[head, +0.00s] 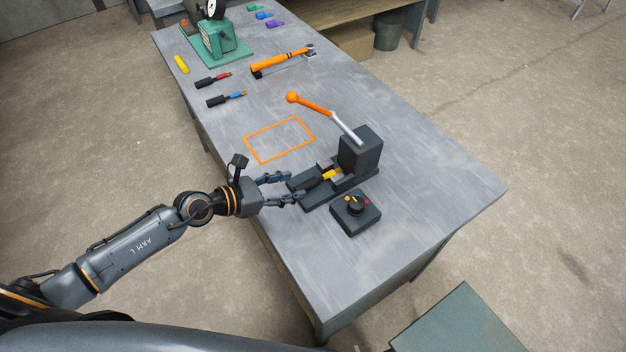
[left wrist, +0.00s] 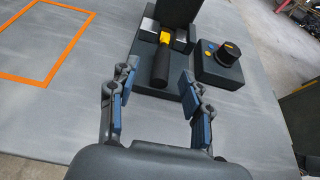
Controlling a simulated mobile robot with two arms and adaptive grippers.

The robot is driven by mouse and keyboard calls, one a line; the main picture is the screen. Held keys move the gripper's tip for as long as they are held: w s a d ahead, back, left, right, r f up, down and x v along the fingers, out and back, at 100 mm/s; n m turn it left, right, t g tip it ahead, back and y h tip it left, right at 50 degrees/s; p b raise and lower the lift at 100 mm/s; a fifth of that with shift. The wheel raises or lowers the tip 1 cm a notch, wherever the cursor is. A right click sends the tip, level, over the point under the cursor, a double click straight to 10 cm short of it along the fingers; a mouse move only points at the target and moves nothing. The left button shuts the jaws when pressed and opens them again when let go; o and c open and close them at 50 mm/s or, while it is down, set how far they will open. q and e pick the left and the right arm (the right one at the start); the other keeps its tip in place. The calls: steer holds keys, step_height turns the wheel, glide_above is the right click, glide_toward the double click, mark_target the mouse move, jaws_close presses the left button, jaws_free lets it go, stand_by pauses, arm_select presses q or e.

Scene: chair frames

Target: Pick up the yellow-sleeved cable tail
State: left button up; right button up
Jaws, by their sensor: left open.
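The yellow-sleeved cable tail (head: 312,184) has a black body and a yellow sleeve. It lies in the dark lever press (head: 360,152) near the table's front, its yellow end towards the press block and its black end towards my gripper. It also shows in the left wrist view (left wrist: 160,68), black part nearest me. My left gripper (head: 292,188) is open, and its fingers point at the black end. In the left wrist view the tail lies between the two fingers' lines, ahead of them; I cannot tell whether the fingertips reach around it. My right gripper is not in view.
A dark box with a knob (head: 355,213) stands close beside the press. The press lever (head: 318,105) leans up and back. An orange outlined rectangle (head: 258,135) on the table is empty.

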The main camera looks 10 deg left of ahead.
mark_target(305, 183)
arm_select(q)
steer(key=x, duration=0.5)
steer(key=shift+d+p, duration=0.25)
steer(key=shift+p, duration=0.1)
steer(key=shift+r, duration=0.1)
jaws_close()
